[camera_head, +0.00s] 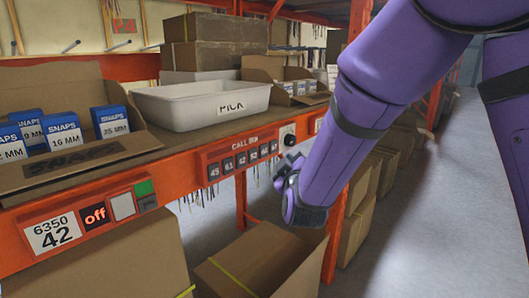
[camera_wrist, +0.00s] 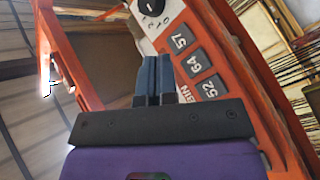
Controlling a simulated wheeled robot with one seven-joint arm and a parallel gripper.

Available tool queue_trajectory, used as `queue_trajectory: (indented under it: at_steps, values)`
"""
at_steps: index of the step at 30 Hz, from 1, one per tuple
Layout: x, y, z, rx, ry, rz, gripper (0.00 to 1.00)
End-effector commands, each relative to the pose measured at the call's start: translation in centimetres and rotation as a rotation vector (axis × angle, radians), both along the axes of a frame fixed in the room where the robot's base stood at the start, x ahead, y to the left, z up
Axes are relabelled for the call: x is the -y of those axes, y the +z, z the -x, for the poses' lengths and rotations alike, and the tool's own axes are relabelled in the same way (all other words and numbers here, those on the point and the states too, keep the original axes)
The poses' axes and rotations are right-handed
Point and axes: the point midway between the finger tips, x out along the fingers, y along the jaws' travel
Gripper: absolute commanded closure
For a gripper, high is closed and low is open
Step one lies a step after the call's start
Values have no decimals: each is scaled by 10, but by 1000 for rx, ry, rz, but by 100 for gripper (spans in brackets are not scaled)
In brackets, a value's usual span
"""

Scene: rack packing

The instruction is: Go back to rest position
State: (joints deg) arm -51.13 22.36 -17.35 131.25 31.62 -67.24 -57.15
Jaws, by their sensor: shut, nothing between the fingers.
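My purple arm comes down from the upper right in the head view, and my gripper (camera_head: 287,172) is at its lower end, in front of the orange rack beam and just right of the call bin button panel (camera_head: 243,157). In the wrist view my gripper (camera_wrist: 152,62) has its two dark fingers side by side, shut and empty. I cannot tell whether the fingertips touch anything.
On the shelf stand a white PICK tray (camera_head: 205,101), a cardboard bin of blue SNAPS boxes (camera_head: 62,133) and stacked brown boxes (camera_head: 216,42). An open carton (camera_head: 265,262) sits below my gripper. The grey aisle floor (camera_head: 440,210) at right is clear.

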Motion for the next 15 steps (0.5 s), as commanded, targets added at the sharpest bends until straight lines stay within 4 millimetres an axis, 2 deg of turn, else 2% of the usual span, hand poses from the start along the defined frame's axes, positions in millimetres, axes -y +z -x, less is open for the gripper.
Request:
queue_trajectory:
  at_steps: [11, 15]
  values:
    - [0, 0, 0, -2, 0, -1, 100]
    - [11, 7, -2, -43, 3, -39, 100]
